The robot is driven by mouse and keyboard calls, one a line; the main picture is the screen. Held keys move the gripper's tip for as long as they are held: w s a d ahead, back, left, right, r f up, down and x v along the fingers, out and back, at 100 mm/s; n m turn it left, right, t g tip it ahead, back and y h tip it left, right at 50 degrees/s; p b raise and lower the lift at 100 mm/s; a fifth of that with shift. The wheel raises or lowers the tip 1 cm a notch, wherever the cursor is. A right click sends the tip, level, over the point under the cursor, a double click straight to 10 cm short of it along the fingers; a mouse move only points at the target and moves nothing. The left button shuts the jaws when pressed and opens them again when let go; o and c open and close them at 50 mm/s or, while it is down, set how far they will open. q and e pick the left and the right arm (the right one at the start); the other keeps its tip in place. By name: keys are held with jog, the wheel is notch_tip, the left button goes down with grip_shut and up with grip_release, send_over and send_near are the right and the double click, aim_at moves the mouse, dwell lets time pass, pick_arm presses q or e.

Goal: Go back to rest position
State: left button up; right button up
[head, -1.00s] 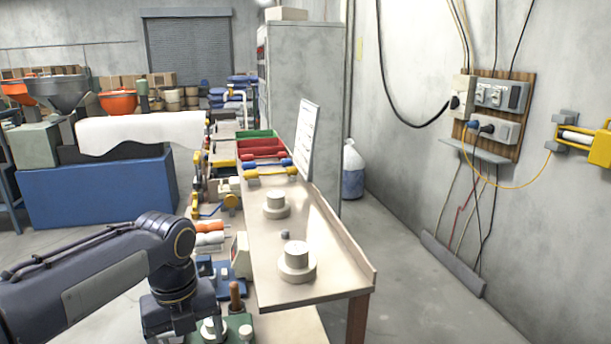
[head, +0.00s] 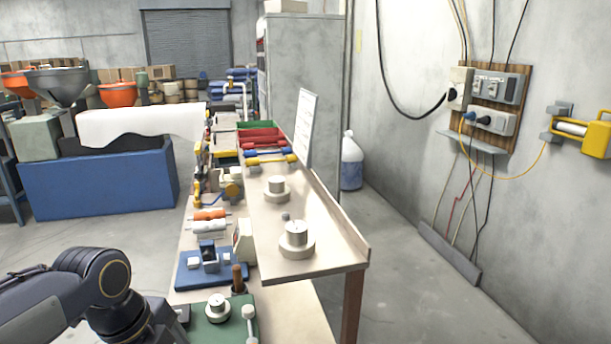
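My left arm comes in at the lower left of the head view, bent downward at a dark joint. The gripper at its end is out of the frame or hidden. My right arm and gripper do not show. No copper spool can be made out for certain. Two pale round stepped pieces stand on the raised shelf, a nearer one (head: 297,238) and a farther one (head: 277,188). A similar round piece (head: 217,307) sits on a green base (head: 212,333) on the lower bench, right of my arm.
The raised shelf (head: 330,262) runs away from me, with red bins (head: 262,138) at its far end. A blue fixture (head: 207,268) and white and orange rolls (head: 209,221) lie on the lower bench. A blue cabinet (head: 98,187) stands left. Open floor (head: 420,300) lies right.

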pick_arm(q)
jog(key=s+f+n+t+h, duration=0.1)
jog(key=s+n, duration=0.4)
jog(key=n, duration=0.6)
jog(key=s+d+f+n+t, duration=0.1)
jog(key=s+f+n+t, duration=0.2)
jog(key=s+n, duration=0.3)
jog(key=f+n, duration=0.1)
jog(key=n, duration=0.4)
jog(key=shift+s+d+f+h, duration=0.2)
jog(key=shift+s+h, duration=0.1)
jog(key=shift+h, duration=0.1)
